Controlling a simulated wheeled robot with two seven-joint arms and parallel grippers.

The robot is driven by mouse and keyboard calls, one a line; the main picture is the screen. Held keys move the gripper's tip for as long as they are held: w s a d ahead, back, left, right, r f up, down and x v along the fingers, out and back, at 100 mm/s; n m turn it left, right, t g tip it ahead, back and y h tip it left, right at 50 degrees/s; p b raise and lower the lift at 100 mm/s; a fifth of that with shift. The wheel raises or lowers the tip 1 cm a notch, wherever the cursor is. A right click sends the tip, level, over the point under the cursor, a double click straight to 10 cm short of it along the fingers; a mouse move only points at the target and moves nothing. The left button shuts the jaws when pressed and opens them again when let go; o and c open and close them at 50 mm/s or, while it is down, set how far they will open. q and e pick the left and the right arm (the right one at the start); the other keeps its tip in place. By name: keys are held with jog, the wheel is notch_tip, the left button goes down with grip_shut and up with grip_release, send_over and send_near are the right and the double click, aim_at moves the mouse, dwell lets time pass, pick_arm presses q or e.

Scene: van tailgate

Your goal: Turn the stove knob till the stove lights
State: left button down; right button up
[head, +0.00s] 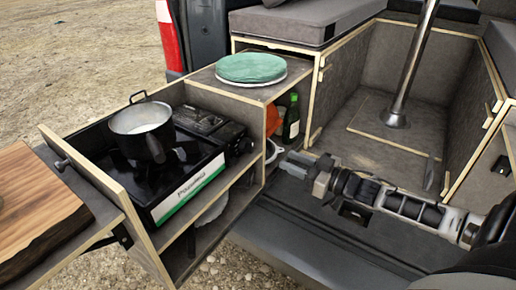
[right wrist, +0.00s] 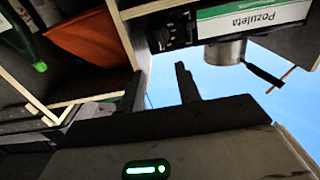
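The black camping stove (head: 185,180) sits in a pulled-out wooden drawer, with a green and white label on its front. A pot (head: 141,127) stands on it and hides the burner. The stove's knob (head: 243,146) is at the right end of its front, small and dark. In the right wrist view the dark control panel (right wrist: 172,38) shows upside down beside the label. My right gripper (head: 300,168) is to the right of the stove, apart from the knob. Its fingers (right wrist: 160,75) look open and empty in the right wrist view. My left gripper is not in view.
A wooden board (head: 35,210) lies at the left. A green round lid-like item (head: 251,68) rests on the cabinet top. A green bottle (head: 291,118) and an orange item (head: 272,120) stand in the cabinet opening. A metal table post (head: 408,75) rises from the van floor.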

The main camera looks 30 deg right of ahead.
aim_at(252, 145)
jog(key=x, duration=1.1)
grip_shut()
